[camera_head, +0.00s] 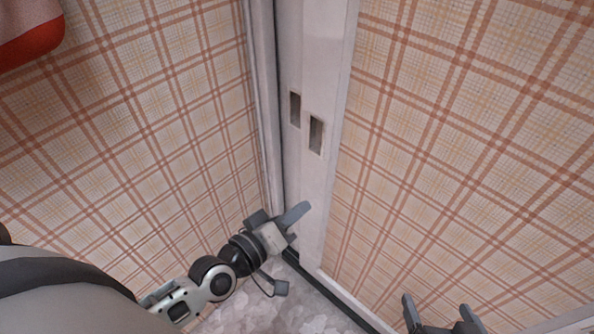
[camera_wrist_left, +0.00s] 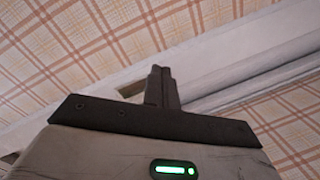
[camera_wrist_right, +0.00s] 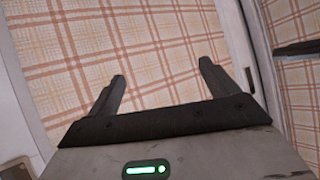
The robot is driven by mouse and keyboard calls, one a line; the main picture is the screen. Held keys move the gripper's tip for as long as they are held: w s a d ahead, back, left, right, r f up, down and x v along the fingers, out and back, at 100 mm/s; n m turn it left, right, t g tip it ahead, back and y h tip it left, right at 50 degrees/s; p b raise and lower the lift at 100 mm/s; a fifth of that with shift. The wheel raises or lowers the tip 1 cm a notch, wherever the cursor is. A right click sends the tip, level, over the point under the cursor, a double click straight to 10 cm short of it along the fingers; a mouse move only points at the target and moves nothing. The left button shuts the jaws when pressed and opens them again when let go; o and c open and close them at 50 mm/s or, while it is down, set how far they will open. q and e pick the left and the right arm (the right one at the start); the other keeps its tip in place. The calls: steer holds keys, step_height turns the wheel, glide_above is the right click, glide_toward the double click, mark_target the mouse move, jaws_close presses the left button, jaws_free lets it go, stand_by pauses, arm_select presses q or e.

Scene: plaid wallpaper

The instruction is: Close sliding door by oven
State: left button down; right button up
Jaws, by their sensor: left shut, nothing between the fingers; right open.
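The sliding door (camera_head: 312,185) shows as a narrow white strip with two recessed pulls, an upper left one (camera_head: 295,109) and a lower right one (camera_head: 316,134). I cannot tell how the panels overlap. My left gripper (camera_head: 303,210) is shut and empty, in front of the strip's lower part, below the pulls; contact cannot be told. Its closed fingers (camera_wrist_left: 161,84) point at pale trim and wallpaper in the left wrist view. My right gripper (camera_head: 437,304) is open and empty, low right of the door. Its spread fingers (camera_wrist_right: 162,82) face plaid wallpaper. The oven is not in view.
Plaid walls flank the door, left (camera_head: 150,110) and right (camera_head: 440,150). A dark floor track (camera_head: 330,290) runs below it beside a grey patterned floor (camera_head: 270,312). A red and grey object (camera_head: 30,35) is at the top left.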

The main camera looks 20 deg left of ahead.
arm_select(q)
steer(key=w+a+f+n+t+y+b, duration=0.1)
steer(key=w+a+f+n+y+b, duration=0.15)
steer(key=a+n, duration=0.3)
steer(key=w+a+f+n+t+y+b, duration=0.1)
steer(key=w+a+f+n+y, duration=0.15)
steer(key=a+n, duration=0.3)
steer(key=shift+y, duration=0.4)
steer(key=w, duration=0.6)
steer(key=w+r+b, duration=0.1)
steer(key=w, duration=0.3)
steer(key=shift+w, duration=0.1)
steer(key=shift+s+d+p, duration=0.15)
steer(key=shift+d, duration=0.5)
steer(key=shift+s+d+p, duration=0.15)
steer(key=shift+d, duration=0.45)
steer(key=shift+s+d, duration=0.3)
steer(key=shift+d, duration=0.45)
